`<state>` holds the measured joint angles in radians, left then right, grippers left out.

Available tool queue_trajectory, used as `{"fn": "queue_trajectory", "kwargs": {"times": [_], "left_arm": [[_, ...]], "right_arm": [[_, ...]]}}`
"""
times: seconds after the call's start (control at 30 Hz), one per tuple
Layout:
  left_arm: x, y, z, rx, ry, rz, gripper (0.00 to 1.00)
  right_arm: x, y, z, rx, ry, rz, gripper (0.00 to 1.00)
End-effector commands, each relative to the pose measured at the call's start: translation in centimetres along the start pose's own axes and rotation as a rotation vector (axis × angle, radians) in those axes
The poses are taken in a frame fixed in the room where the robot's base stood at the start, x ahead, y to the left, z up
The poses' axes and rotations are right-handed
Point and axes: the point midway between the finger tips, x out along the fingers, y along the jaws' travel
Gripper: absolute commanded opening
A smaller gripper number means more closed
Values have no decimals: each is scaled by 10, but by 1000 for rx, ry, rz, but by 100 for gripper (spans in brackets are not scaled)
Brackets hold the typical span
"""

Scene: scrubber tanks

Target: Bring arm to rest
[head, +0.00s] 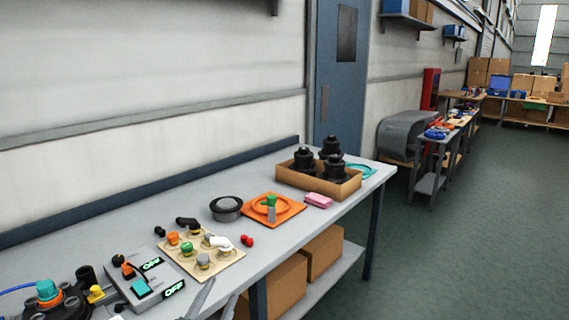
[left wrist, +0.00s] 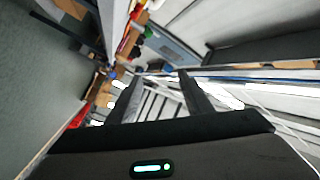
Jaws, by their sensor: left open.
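My left gripper (left wrist: 158,82) shows in the left wrist view as two dark fingers set apart with nothing between them. In the head view, what look like its grey fingertips (head: 216,300) reach in at the bottom edge, in front of the workbench (head: 335,212). The rest of my left arm is out of the head view. My right gripper is not in view.
The bench bears a control box (head: 147,285), a beige board with fittings (head: 212,263), a dark round cap (head: 226,208), an orange tray (head: 290,213), a pink block (head: 318,201) and a cardboard box (head: 335,190) of black parts. Open floor (head: 470,250) lies right.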

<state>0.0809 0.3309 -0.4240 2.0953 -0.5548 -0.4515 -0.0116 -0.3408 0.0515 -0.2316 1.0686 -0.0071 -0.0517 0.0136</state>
Motion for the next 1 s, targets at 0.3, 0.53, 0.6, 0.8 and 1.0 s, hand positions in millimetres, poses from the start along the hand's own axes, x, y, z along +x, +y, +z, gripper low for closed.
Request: {"fn": "queue_trajectory", "kwargs": {"times": [0.3, 0.53, 0.6, 0.8, 1.0], "left_arm": [[-144, 73, 117, -364, -608, 162, 46], [-262, 120, 148, -535, -960, 306, 46], [-288, 129, 149, -566, -1030, 340, 46], [-345, 146, 147, -627, -1177, 416, 46], [-390, 156, 140, -670, -1289, 479, 46]], "right_arm": [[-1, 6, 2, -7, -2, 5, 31], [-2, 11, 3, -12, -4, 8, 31], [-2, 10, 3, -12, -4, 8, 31], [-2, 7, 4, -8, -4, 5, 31], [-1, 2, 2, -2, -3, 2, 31]]}}
